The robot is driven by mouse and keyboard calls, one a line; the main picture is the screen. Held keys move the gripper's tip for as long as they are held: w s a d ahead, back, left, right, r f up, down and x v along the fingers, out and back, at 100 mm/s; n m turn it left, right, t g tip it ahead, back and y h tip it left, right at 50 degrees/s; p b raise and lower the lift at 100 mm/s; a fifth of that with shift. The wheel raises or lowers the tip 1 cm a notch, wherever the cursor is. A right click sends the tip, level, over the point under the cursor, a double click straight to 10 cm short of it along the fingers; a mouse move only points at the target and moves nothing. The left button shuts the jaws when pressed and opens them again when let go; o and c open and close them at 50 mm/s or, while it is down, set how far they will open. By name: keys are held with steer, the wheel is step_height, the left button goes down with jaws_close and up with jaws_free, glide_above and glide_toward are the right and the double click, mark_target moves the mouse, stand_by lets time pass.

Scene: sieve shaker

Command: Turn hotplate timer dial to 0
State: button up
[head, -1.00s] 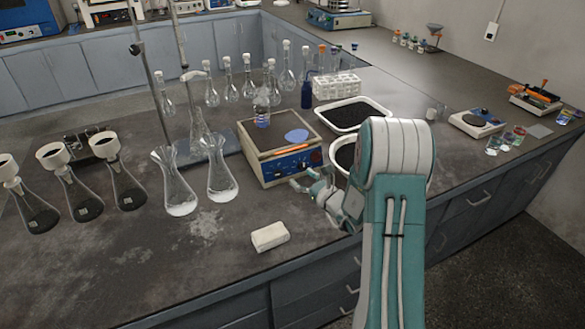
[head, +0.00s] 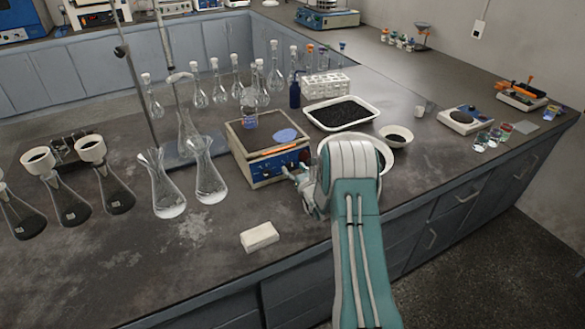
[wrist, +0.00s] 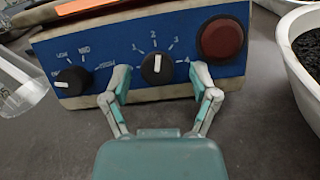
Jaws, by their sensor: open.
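The hotplate (head: 268,168) stands on the bench in the head view, its blue front panel facing my arm. The wrist view shows the panel (wrist: 125,35) up close. The numbered timer dial (wrist: 157,69) is a black knob with marks 1 to 4 around it; its white pointer line points up, near the 2. A second black knob (wrist: 72,81) marked LOW, MED, HIGH is at left, its line pointing left. My gripper (wrist: 160,76) is open, with one finger on each side of the timer dial and gaps to it. In the head view my gripper (head: 294,174) is at the panel, partly hidden by my arm.
A round red button (wrist: 221,39) is right of the dial, close to my right finger. A white bowl (wrist: 290,60) stands at the right. A glass flask (wrist: 18,85) is at the left. A white block (head: 259,237) lies in front.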

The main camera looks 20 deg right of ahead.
steer(key=shift+w, duration=0.4)
steer(key=shift+a, duration=0.1)
jaws_close()
